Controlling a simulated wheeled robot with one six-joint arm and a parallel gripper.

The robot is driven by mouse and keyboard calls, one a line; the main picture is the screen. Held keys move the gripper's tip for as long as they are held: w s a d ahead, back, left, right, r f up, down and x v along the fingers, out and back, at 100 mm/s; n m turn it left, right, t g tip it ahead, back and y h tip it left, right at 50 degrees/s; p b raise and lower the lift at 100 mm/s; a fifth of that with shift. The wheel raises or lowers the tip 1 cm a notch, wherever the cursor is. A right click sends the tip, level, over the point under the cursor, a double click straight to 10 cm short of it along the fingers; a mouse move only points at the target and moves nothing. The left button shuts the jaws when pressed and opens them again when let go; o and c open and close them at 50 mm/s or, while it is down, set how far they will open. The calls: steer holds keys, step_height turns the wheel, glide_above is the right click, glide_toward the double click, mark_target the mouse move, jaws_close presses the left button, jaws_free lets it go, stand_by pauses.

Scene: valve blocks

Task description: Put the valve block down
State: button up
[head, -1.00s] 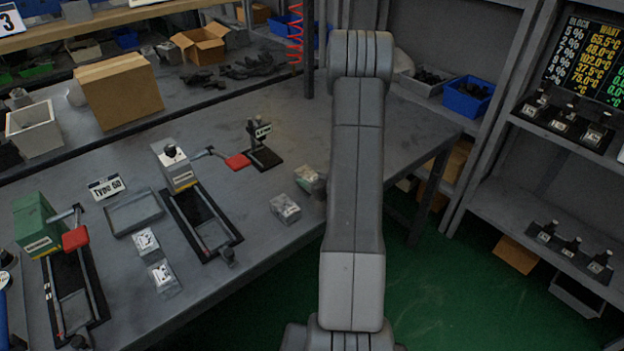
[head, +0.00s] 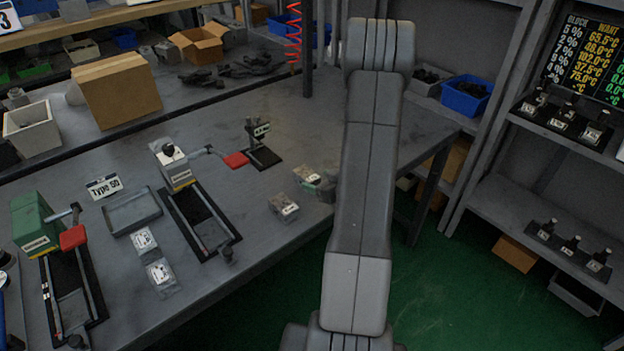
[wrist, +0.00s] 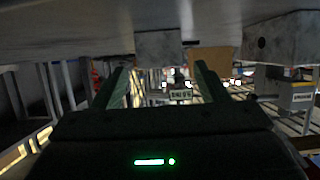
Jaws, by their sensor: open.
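My gripper (wrist: 162,70) is open in the wrist view, its two dark green fingers wide apart with nothing gripped between them. A grey block (wrist: 158,44) shows just beyond the fingertips, against the grey surface that fills the top of that view; it looks apart from both fingers. Two small grey valve blocks with pale labels, one nearer (head: 284,206) and one farther (head: 307,177), sit on the bench close to the arm.
Clamp fixtures with red handles (head: 236,160) and a small black stand (head: 262,155) occupy the bench (head: 350,120). A shelf rack (head: 540,208) stands at right, with green floor between.

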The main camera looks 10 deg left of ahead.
mark_target(308, 175)
steer(key=v, duration=0.7)
steer(key=shift+s+d+r, duration=0.15)
steer(key=shift+s+d, duration=0.05)
steer(key=x, duration=1.2)
steer(key=shift+a+p, duration=0.1)
steer(key=shift+p, duration=0.2)
steer(key=shift+w+r, duration=0.1)
steer(key=shift+r, duration=0.4)
